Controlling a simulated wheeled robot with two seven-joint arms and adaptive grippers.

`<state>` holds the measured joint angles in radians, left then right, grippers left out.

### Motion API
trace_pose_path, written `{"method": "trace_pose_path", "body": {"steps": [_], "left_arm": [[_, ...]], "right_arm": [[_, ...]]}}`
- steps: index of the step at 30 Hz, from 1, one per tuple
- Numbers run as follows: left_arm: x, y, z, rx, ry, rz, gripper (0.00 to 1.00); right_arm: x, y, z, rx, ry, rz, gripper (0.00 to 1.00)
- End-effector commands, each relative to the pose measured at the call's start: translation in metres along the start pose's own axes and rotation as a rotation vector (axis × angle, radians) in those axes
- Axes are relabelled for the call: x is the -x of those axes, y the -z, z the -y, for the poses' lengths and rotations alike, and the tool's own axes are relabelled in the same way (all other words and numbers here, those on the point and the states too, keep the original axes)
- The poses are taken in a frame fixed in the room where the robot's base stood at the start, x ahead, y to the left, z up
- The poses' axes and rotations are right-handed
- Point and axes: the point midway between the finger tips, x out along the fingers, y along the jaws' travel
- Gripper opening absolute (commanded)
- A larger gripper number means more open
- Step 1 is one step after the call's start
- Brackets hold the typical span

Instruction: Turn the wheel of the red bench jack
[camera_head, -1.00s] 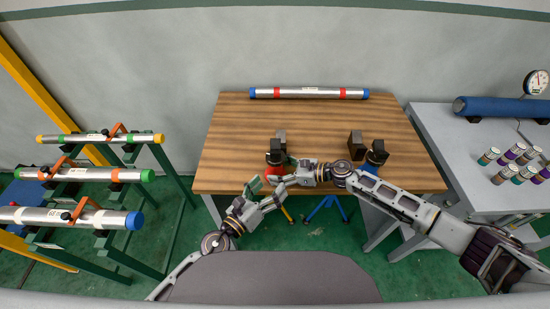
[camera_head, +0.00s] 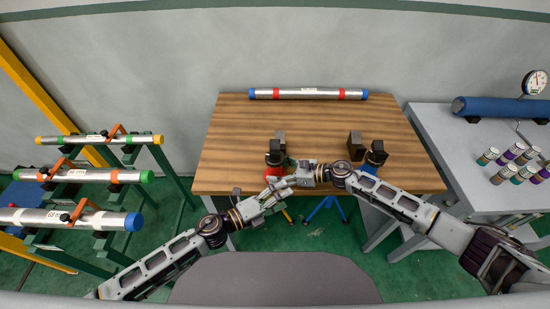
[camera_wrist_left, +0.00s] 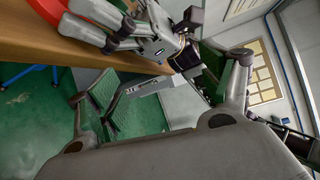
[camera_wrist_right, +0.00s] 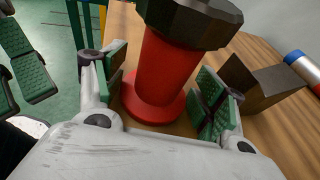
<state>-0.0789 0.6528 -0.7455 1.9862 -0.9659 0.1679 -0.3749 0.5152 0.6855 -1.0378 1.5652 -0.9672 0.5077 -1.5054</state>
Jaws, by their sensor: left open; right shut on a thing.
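The red bench jack (camera_head: 273,174) stands near the table's front edge, with a black jaw block (camera_head: 275,157) on top. In the right wrist view its red column (camera_wrist_right: 165,70) rises between the green pads of my right gripper (camera_wrist_right: 162,95), which is shut on it. My left gripper (camera_head: 287,183) is open and empty just in front of the jack. In the left wrist view, a red curved part (camera_wrist_left: 30,10) shows at the top left, apart from the open left fingers (camera_wrist_left: 160,90). I cannot tell whether it is the wheel; the wheel is not clearly visible.
A blue bench jack (camera_head: 371,166) stands to the right on the wooden table (camera_head: 235,140). A pipe with blue ends (camera_head: 308,93) lies along the back. Both arms crowd the front edge. A pipe rack (camera_head: 118,190) is left, a grey bench (camera_head: 430,125) right.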

Motion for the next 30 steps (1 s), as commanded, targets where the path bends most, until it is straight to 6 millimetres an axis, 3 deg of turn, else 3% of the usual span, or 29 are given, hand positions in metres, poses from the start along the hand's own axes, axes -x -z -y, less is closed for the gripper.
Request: {"method": "trace_pose_path", "body": {"steps": [17,30], "left_arm": [[0.012,-0.013,-0.006,0.579,-0.02,-0.132,0.8],[0.03,-0.044,-0.007,1.025,-0.046,-0.169,0.8]], "right_arm": [[0.0,0.001,0.0,0.0,0.0,-0.001,0.57],[0.0,0.001,0.0,0.0,0.0,-0.001,0.57]]}}
